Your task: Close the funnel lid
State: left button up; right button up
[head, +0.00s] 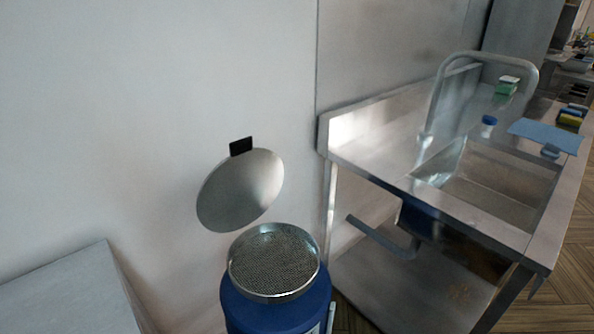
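The funnel lid (241,191) is a round, shiny metal disc with a black tab (241,146) at its top edge. It stands open, tilted up behind the funnel and close to the wall. The funnel (275,262) is a round metal rim with a mesh screen inside, on top of a blue drum (277,310). The drum's lower part is cut off by the frame edge. Any hinge between lid and funnel is hard to make out. Neither of my grippers is in the head view.
A steel sink unit (400,165) with a lower shelf stands right of the drum, with a grey tube frame (484,55) at it. A blue cloth (545,135) and sponges (571,115) lie on its far right. A grey metal surface (65,295) is at lower left. A pale wall (150,90) stands behind.

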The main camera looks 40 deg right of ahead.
aim_at(241, 187)
jog(key=u, duration=2.25)
jog(key=k, duration=1.05)
jog(key=z, duration=1.7)
jog(key=i, duration=0.5)
jog(key=u, duration=0.1)
